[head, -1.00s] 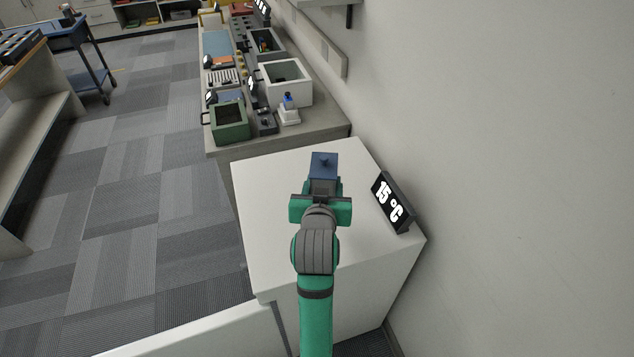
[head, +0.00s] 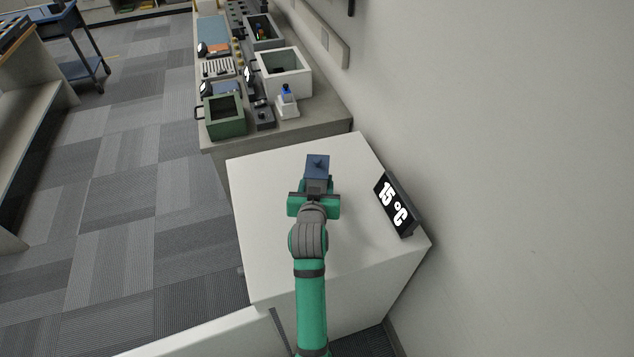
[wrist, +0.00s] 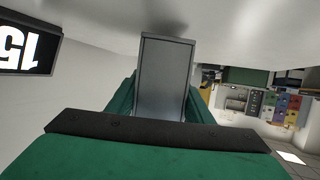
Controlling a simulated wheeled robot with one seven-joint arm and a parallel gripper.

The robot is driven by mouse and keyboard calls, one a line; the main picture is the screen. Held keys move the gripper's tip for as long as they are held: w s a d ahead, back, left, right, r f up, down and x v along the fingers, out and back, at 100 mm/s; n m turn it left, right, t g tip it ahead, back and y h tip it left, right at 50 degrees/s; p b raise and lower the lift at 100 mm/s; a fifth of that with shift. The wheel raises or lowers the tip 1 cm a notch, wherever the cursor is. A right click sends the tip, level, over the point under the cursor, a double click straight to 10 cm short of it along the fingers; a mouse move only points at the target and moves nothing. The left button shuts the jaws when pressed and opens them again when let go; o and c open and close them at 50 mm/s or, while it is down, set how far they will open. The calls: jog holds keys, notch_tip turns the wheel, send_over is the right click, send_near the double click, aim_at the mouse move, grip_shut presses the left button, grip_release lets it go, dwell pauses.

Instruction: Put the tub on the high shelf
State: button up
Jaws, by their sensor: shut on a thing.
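The tub (head: 317,164) is a small dark blue box with a knob on top. My gripper (head: 315,186) is shut on it and holds it over the white cabinet top. In the wrist view, a grey-blue box face (wrist: 165,75), seemingly the tub, fills the space between the green fingers. I cannot tell how far it is above the cabinet top. The high shelf is not clearly in view; only a dark bit shows on the wall at the top edge.
The white cabinet (head: 255,215) carries a black "15 °C" display (head: 393,203) at its right, near the wall. Open carpet lies left.

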jog(key=shift+f, duration=0.5)
jog(key=shift+f, duration=0.15)
jog(key=o, duration=1.2)
